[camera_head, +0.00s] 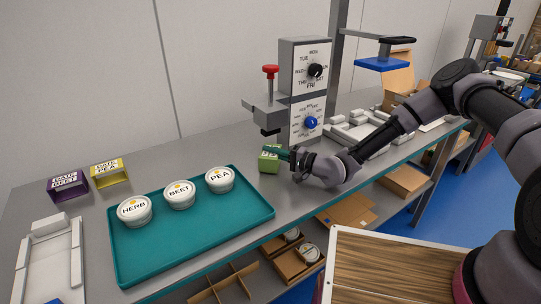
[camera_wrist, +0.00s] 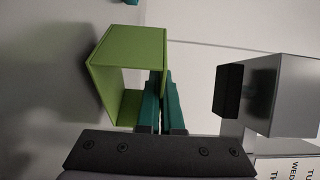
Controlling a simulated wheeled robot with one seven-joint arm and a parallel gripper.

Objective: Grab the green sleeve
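The green sleeve (camera_head: 268,164) is a small open-ended box shape at the far end of the teal tray, below the dial machine. In the wrist view the green sleeve (camera_wrist: 128,46) is close and its hollow inside shows. My gripper (camera_head: 287,155) reaches it from the right. In the wrist view its two teal fingers (camera_wrist: 163,92) are nearly together, one inside the sleeve and one outside, with the sleeve's side wall between them. My gripper looks shut on that wall. I cannot tell whether the sleeve touches the table.
The teal tray (camera_head: 258,215) holds three white tubs, HERB (camera_head: 134,211), BEET (camera_head: 180,196) and PEA (camera_head: 220,181). A purple sleeve (camera_head: 69,186) and a yellow sleeve (camera_head: 109,174) stand at the left. The dial machine (camera_head: 303,85) with a red knob rises close behind my gripper.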

